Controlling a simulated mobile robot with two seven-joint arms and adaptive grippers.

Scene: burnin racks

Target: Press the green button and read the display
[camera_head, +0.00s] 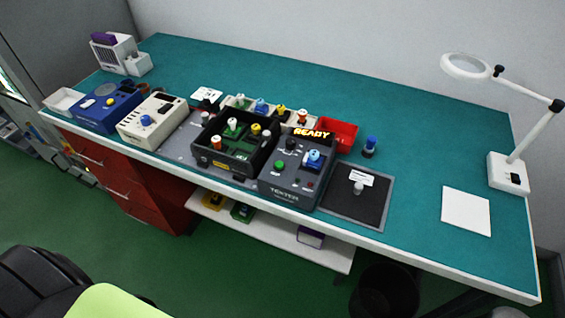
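The dark grey tester box (290,187) stands near the front edge of the green-topped bench. Its green button (280,165) is on the left of its top face. The lit display (312,133) at its back edge shows "READY" in yellow-orange letters. A blue part with a white top (314,157) sits on the tester, right of the green button. A dark knob and a small red spot are also on its top. Neither gripper shows in this view.
A black tray (236,163) with several capped parts stands left of the tester. A dark mat (345,209) with a small part and label lies right. A red bin (337,135) and a blue-topped part (370,146) stand behind. A magnifier lamp (509,172) stands far right.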

